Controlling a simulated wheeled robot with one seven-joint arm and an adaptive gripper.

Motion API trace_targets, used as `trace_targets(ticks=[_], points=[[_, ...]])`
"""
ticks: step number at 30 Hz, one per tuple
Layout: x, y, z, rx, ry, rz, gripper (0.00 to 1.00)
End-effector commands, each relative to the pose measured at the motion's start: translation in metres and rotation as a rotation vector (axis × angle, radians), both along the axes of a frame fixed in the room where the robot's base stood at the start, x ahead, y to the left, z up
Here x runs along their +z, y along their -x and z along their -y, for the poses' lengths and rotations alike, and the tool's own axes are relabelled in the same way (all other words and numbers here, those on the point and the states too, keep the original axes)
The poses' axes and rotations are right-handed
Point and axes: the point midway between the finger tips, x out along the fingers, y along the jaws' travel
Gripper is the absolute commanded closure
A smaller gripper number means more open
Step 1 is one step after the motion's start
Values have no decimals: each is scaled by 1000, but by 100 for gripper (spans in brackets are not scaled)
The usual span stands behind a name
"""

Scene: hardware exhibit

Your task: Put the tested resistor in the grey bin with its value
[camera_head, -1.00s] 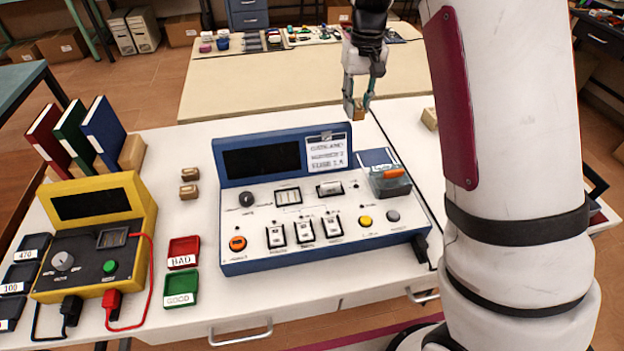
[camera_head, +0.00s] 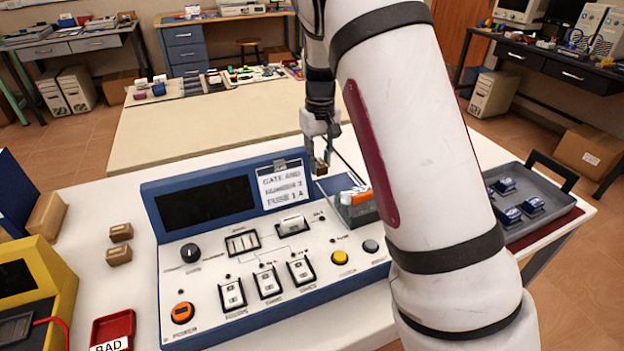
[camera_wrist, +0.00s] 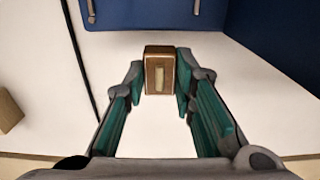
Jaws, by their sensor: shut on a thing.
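My gripper (camera_head: 320,160) is shut on a small brown block (camera_wrist: 159,72) with a pale strip on its face, and holds it above the table. In the head view it is behind the blue test console (camera_head: 300,318), near the console's top right corner. The wrist view shows a fingertip on each side of the block. I cannot tell from its face whether it is the tested resistor. The yellow tester (camera_head: 58,275) is cut off at the left edge. The grey value bins are not in view now.
Two small brown blocks (camera_head: 120,232) (camera_head: 118,256) lie left of the console. A red BAD tray (camera_head: 113,325) is at the lower left. A grey tray (camera_head: 540,178) with several blue parts lies at the right. My arm hides the console's right end.

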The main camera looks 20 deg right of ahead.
Motion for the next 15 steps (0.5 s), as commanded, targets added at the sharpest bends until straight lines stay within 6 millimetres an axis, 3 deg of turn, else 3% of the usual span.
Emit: trace_targets(ticks=[12,15], points=[[-42,0,0,0,0,-1,99],[-44,0,0,0,0,0,99]])
